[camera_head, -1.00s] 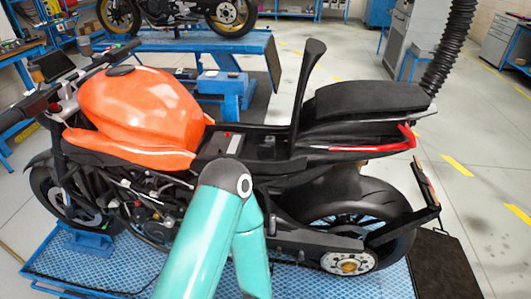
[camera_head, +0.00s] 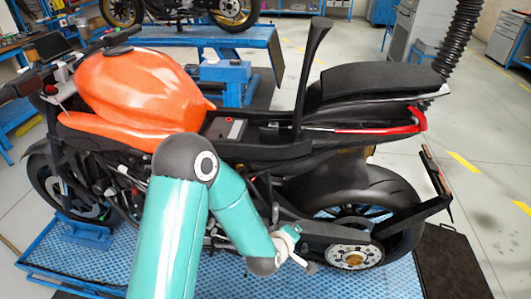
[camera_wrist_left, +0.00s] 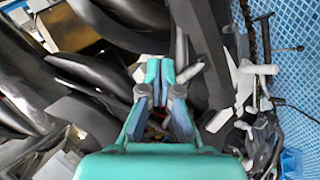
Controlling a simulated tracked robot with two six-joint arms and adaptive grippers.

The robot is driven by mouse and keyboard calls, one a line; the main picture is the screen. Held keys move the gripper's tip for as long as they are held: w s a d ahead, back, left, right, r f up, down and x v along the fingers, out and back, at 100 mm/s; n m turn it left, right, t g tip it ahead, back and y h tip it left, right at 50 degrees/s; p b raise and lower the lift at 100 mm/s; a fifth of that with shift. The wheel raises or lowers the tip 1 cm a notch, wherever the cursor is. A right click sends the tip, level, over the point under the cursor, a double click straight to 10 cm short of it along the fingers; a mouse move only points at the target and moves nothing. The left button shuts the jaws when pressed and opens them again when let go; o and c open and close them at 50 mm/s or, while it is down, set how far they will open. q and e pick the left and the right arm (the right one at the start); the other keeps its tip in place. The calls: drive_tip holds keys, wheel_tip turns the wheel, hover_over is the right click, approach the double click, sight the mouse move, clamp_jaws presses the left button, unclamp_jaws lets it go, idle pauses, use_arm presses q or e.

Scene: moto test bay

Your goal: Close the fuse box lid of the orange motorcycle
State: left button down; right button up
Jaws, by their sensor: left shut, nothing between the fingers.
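The orange motorcycle (camera_head: 140,90) stands side-on on a blue platform, its seat section open in the middle. A small grey box with a red mark (camera_head: 225,128) sits in the open bay behind the orange tank; I cannot tell whether this is the fuse box or how its lid stands. A black panel (camera_head: 312,75) stands upright behind that bay. My left gripper (camera_head: 298,256) is low beside the frame, ahead of the rear wheel and well below the bay. In the left wrist view its fingers (camera_wrist_left: 160,72) are shut and empty. My right gripper is out of view.
The blue platform (camera_head: 200,280) has a patterned bare top below the motorcycle. The rear wheel (camera_head: 355,200) and sprocket are right of the left gripper. A second motorcycle (camera_head: 190,12) and a blue bench stand behind. My teal left arm hides part of the engine.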

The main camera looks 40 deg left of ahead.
use_arm(q)
drive_tip(key=w+a+r+n+t+y+b, duration=0.3)
drive_tip(key=a+r+n+t+b, duration=0.1)
drive_tip(key=a+r+b, duration=0.2)
drive_tip(key=n+t+y+b, duration=0.3)
drive_tip(key=n+y+b, duration=0.15)
drive_tip(key=b, duration=0.75)
approach(267, 130)
drive_tip(key=shift+y, duration=0.25)
drive_tip(key=p+x, duration=0.4)
drive_tip(key=x, duration=0.3)
drive_tip(key=shift+w+f, duration=0.15)
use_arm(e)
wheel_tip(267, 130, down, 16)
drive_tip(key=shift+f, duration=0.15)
use_arm(q)
drive_tip(key=shift+d, duration=0.1)
